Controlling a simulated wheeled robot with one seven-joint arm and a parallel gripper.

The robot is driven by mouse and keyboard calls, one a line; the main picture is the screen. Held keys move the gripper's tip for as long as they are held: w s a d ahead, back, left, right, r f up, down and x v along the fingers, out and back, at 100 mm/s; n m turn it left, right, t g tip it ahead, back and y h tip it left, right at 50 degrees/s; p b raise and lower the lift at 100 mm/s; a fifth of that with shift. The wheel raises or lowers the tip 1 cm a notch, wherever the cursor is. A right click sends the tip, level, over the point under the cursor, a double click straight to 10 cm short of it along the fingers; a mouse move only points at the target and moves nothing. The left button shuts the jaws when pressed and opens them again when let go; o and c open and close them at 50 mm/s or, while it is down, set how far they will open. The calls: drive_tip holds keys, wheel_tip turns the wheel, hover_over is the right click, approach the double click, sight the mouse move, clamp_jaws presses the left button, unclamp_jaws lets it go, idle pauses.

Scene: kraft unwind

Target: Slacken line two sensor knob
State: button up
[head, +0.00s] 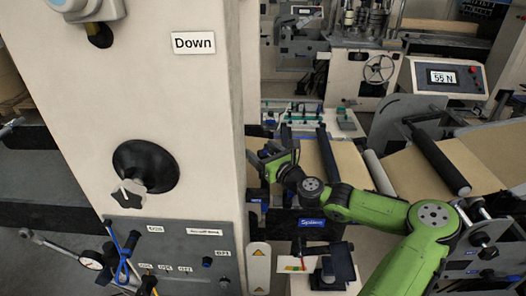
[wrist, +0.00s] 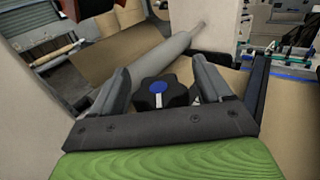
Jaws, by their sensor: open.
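In the wrist view a black star-shaped knob (wrist: 160,93) with a blue cap and a white mark sits between the two fingers of my gripper (wrist: 161,88). The fingers are spread, one on each side, with a visible gap to the knob. In the head view my green arm reaches left, and my gripper (head: 256,162) is at the edge of the tall beige column, partly hidden by it. The knob is not visible in the head view. I cannot tell its line label from these frames.
Brown kraft web (head: 345,162) and rollers lie beyond my arm. A display box (head: 443,77) reading 55 N stands at right. A "Splice" sign (head: 312,223) is below the arm.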

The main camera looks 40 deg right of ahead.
drive_tip(key=c, duration=1)
